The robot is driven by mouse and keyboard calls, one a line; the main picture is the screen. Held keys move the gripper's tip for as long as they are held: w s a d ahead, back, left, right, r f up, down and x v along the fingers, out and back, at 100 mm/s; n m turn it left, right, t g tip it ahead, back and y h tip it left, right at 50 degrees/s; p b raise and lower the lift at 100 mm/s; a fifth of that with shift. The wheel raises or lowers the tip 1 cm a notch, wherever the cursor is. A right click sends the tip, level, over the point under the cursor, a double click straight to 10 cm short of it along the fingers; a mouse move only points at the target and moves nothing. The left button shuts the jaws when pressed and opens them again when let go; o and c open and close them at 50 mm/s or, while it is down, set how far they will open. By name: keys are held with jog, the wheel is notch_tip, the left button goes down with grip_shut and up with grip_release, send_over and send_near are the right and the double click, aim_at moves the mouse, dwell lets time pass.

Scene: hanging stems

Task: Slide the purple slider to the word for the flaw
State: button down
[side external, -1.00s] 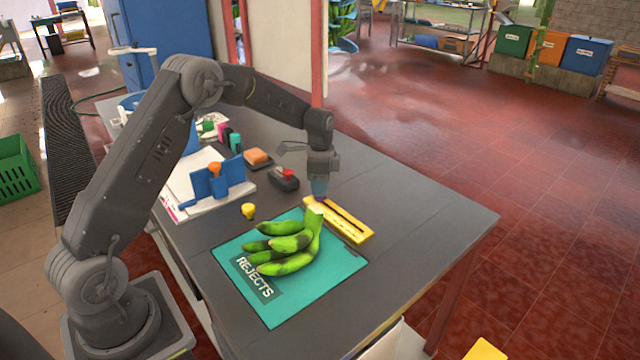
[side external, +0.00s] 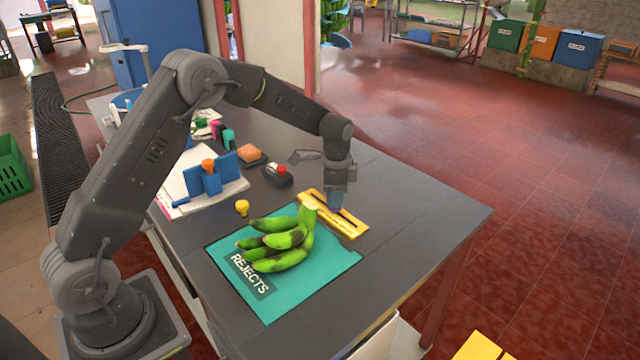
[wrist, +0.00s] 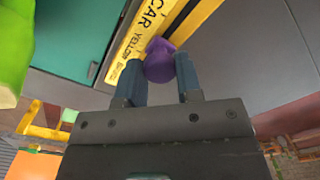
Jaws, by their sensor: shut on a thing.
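The purple slider (wrist: 159,62) sits between the fingers of my gripper (wrist: 157,80) in the wrist view, on the yellow board. The yellow slotted board (side external: 352,229) lies on the grey table at the right of the mat; in the wrist view its lettering (wrist: 140,38) reads "CAR" in part, and "YELLOW". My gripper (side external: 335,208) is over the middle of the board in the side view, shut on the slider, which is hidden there. Green bananas with dark patches (side external: 283,240) lie on the teal mat (side external: 315,285) marked "REJECTS".
A small yellow knob (side external: 242,207) stands left of the mat. The table's right side (side external: 430,212) is clear.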

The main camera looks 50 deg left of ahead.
send_over(356, 226)
dwell(0.3)
jog(key=c, duration=0.8)
grip_release()
jog(key=shift+r, duration=6.95)
